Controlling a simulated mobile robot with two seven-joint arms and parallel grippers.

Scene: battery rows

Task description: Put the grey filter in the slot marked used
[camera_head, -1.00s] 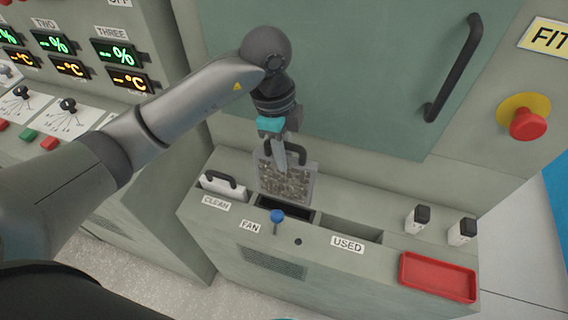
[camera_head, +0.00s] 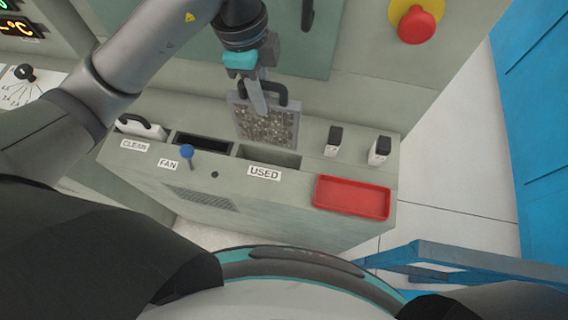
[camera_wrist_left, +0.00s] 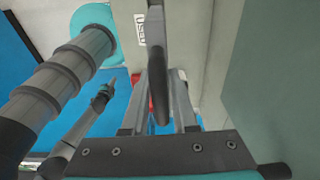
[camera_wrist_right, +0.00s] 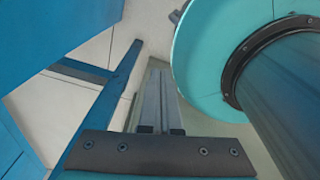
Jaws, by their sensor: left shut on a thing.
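My left gripper (camera_head: 262,98) is shut on the black handle of the grey filter (camera_head: 268,127), a framed panel with a speckled face. The filter hangs about upright, just above and behind the open slot marked USED (camera_head: 272,156). I cannot tell from this view whether its lower edge has entered the slot. In the left wrist view the dark handle (camera_wrist_left: 158,60) lies between the left fingers (camera_wrist_left: 165,85). My right gripper (camera_wrist_right: 158,80) shows only in its wrist view; its fingers are together with nothing between them.
A blue-knobbed lever (camera_head: 187,153) stands in front. To the right are two small white-and-black blocks (camera_head: 333,142) (camera_head: 379,151) and a red tray (camera_head: 352,197).

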